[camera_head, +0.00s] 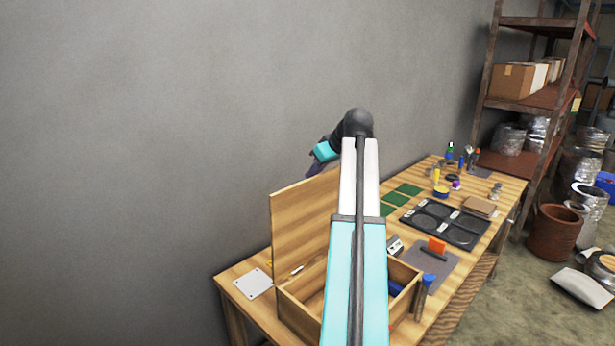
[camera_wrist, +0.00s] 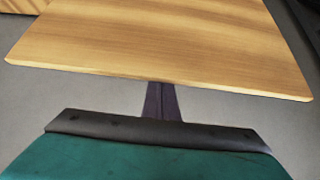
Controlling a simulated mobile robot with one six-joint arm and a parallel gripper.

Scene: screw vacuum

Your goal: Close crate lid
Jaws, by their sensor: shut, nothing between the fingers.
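The wooden crate (camera_head: 300,314) stands on the near end of the workbench, with its inside partly hidden by my arm. Its lid (camera_head: 300,225) stands up, open, along the wall side of the crate. In the wrist view the lid (camera_wrist: 170,40) fills the upper part as a broad wooden panel with its edge toward me. My gripper (camera_wrist: 161,88) shows there as a narrow dark shape, shut and empty, its tip at or just under the lid's edge. I cannot tell whether it touches. In the head view my gripper is mostly hidden behind the lid and my wrist.
The workbench (camera_head: 512,190) runs along a grey wall. A white plate (camera_head: 252,284) lies left of the crate. A black tray (camera_head: 445,222), green boards (camera_head: 408,189) and small tools lie beyond it. Metal shelves (camera_head: 525,95) stand at the back right.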

